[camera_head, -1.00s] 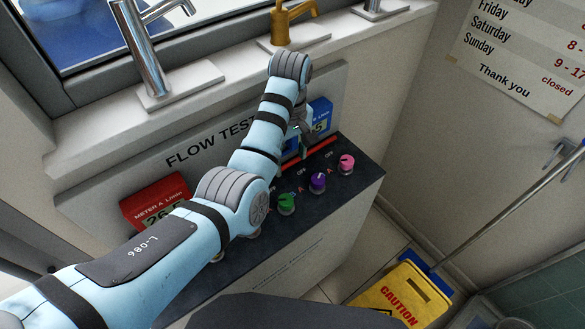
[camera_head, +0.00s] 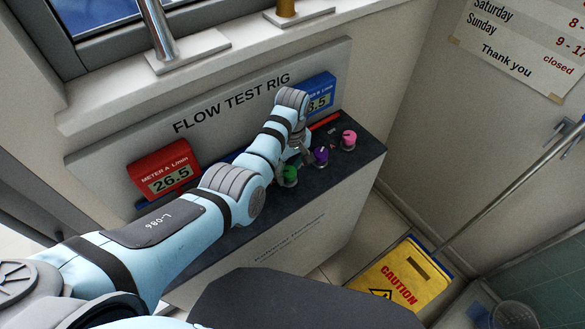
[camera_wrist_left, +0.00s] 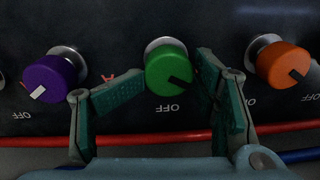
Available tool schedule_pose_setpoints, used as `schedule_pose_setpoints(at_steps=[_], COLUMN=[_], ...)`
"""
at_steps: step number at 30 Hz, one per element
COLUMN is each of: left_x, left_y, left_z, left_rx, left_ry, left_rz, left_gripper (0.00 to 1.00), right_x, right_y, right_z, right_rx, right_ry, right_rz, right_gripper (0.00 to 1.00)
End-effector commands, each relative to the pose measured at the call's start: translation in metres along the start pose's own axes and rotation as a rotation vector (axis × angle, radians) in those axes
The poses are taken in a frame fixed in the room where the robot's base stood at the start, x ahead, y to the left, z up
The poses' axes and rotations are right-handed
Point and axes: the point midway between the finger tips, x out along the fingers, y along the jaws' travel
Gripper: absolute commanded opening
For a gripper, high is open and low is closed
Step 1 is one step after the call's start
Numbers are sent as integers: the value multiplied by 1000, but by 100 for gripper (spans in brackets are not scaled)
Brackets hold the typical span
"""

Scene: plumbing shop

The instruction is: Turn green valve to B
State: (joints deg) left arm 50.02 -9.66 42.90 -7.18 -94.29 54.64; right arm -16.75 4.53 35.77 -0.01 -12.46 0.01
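The green valve (camera_head: 290,175) is a round knob on the dark top of the flow test rig. In the left wrist view the green valve (camera_wrist_left: 167,70) has a black pointer aimed to the lower right, above an upside-down OFF label (camera_wrist_left: 173,107). My left gripper (camera_head: 302,156) is at this knob; in the left wrist view its fingers (camera_wrist_left: 165,92) are spread, one on each side. The right-hand finger is very close to the knob; I cannot tell if it touches. A red A (camera_wrist_left: 108,76) shows left of the knob. No B label is legible.
The purple knob (camera_head: 320,156) and pink knob (camera_head: 348,140) stand to the right of the green valve. In the left wrist view an orange knob (camera_wrist_left: 283,63) is close by. The red meter (camera_head: 163,172) reads 26.5.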

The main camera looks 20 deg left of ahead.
Motion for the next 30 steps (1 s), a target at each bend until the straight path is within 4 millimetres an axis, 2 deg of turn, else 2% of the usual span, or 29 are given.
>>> schedule_pose_setpoints(at_steps=[1,5,8,11,14,21,30], left_x=[0,0,1,2,2,3,3], left_y=[0,0,-1,-1,-2,-2,-2], left_z=[1,2,2,3,4,5,6], left_rx=[1,4,4,5,5,6,43], left_ry=[-1,-2,-5,-7,-9,-11,-13], left_rz=[-1,-3,-6,-8,-9,-11,-13], left_gripper=[41,21,17,6,6,6,6], right_x=[0,0,0,-1,-2,-1,-4], right_y=[0,0,0,0,0,0,0], right_z=[-4,-7,0,13,18,8,7], right_rx=[0,1,0,-1,-1,-1,-1], right_ry=[7,11,-2,-22,-31,-14,-13], right_rz=[0,0,0,0,0,0,0], right_gripper=[40,40,40,40,40,40,40])
